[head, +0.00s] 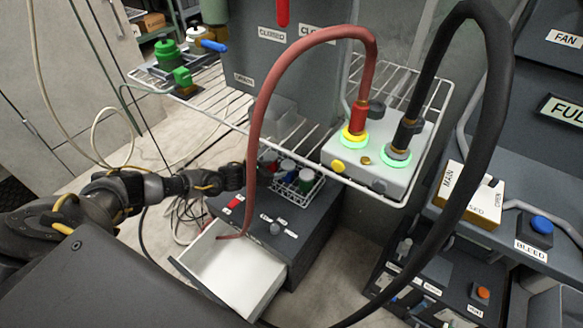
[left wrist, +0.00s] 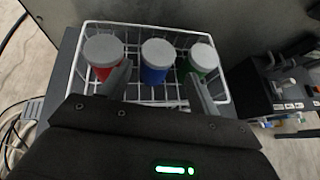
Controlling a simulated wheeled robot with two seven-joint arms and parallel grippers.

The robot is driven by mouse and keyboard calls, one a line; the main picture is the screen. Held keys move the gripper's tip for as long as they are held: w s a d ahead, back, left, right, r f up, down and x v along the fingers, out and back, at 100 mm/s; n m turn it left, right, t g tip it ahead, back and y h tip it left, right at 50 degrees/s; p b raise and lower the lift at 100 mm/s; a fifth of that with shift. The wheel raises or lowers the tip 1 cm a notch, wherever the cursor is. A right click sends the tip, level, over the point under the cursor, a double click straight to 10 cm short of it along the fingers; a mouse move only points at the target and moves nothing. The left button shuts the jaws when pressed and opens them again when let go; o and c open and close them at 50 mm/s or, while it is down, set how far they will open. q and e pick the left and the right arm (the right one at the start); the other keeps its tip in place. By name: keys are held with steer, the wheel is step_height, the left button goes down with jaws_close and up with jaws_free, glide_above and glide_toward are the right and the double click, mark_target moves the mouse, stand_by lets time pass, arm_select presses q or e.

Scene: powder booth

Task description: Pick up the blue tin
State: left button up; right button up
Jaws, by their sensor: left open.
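The blue tin (left wrist: 154,75) has a grey lid and stands in the middle of a white wire basket (left wrist: 219,92), between a red tin (left wrist: 103,70) and a green tin (left wrist: 203,70). In the head view the blue tin (head: 286,171) is small, in the basket on top of a dark grey cabinet. My left gripper (left wrist: 160,82) is open, with one finger on each side of the blue tin's near side in the picture. I cannot tell whether the fingers touch any tin. In the head view my left gripper (head: 246,174) is partly hidden by the red hose. My right gripper is not in view.
The red hose (head: 262,110) arches down in front of the gripper to an open white drawer (head: 235,270). A wire shelf (head: 225,112) with a valve box (head: 375,155) hangs above the basket. A thick black hose (head: 497,90) loops at right. Cables lie on the floor.

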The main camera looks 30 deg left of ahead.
mark_target(291, 165)
arm_select(q)
steer(key=b+x, duration=0.1)
steer(key=x, duration=0.4)
steer(key=shift+w+f+b, duration=0.1)
steer(key=shift+w+b, duration=0.05)
steer(key=shift+b, duration=0.15)
steer(key=shift+w, duration=0.15)
steer(key=b+x, duration=0.1)
steer(key=x, duration=0.1)
steer(key=b+x, duration=0.1)
steer(key=x, duration=0.1)
steer(key=shift+w+f, duration=0.1)
steer(key=shift+f, duration=0.35)
steer(key=shift+w+d, duration=0.15)
steer(key=shift+w, duration=0.15)
steer(key=c, duration=0.9)
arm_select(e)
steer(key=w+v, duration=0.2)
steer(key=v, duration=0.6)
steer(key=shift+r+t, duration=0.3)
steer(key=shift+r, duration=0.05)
arm_select(q)
steer(key=shift+r, duration=0.1)
